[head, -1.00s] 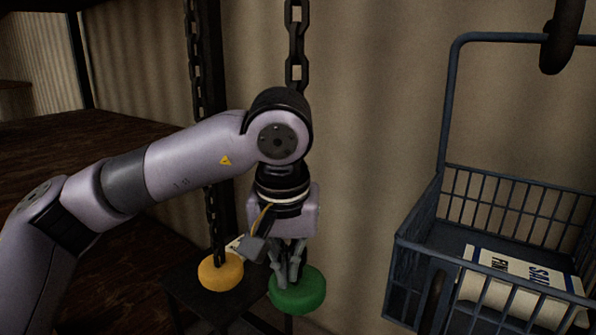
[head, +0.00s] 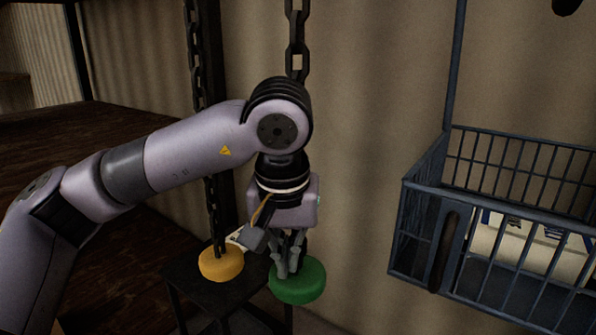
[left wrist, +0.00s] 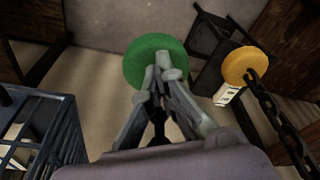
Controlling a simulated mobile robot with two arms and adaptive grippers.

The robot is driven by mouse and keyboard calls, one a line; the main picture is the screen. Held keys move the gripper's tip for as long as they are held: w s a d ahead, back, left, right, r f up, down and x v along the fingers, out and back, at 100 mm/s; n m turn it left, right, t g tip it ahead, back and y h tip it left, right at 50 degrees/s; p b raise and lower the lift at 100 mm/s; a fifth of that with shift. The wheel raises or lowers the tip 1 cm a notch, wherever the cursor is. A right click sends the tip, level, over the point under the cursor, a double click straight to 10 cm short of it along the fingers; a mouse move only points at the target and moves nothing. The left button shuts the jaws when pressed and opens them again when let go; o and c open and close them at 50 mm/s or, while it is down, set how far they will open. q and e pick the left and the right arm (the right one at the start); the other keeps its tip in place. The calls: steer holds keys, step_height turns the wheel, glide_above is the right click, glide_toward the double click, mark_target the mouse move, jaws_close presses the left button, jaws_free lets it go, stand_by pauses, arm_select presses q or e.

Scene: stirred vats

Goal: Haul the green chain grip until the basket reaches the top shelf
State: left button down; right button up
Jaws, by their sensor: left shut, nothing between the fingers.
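The green chain grip (head: 300,282) is a thick round disc at the low end of a dark chain (head: 296,45); it also shows in the left wrist view (left wrist: 142,62). My left gripper (head: 287,272) points down at the disc, its fingers shut with nothing between them. The fingertips overlap the disc in both views; whether they touch it I cannot tell. The blue-grey wire basket (head: 425,230) hangs at the right with a pale lettered sack (head: 510,245) inside. Its handle top is out of view. My right gripper is not in view.
A yellow disc (head: 221,263) hangs on a second chain (head: 196,60) just left of the green one. A dark small stand (head: 190,285) is below it. Dark wooden shelving (head: 100,140) fills the left. Bare wall lies between the green grip and the basket.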

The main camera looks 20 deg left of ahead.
mark_target(288, 300)
arm_select(q)
steer(key=shift+f, duration=0.15)
stand_by(0.4)
steer(key=b+x, duration=0.2)
steer(key=x, duration=0.1)
steer(key=s+b+x, duration=0.1)
steer(key=b+x, duration=0.1)
steer(key=b, duration=0.1)
steer(key=b+x, duration=0.2)
steer(key=x, duration=0.1)
steer(key=shift+s+d+f+b, duration=0.1)
steer(key=shift+s+f+b, duration=0.2)
steer(key=shift+f, duration=0.2)
steer(key=p+v, duration=0.2)
steer(key=v, duration=0.1)
steer(key=w+p+v, duration=0.1)
steer(key=p+v, duration=0.1)
steer(key=v, duration=0.1)
steer(key=w+p+v, duration=0.1)
steer(key=p+v, duration=0.1)
steer(key=v, duration=0.1)
steer(key=shift+r, duration=0.2)
steer(key=shift+f, duration=0.1)
stand_by(0.7)
steer(key=shift+f, duration=0.1)
stand_by(0.5)
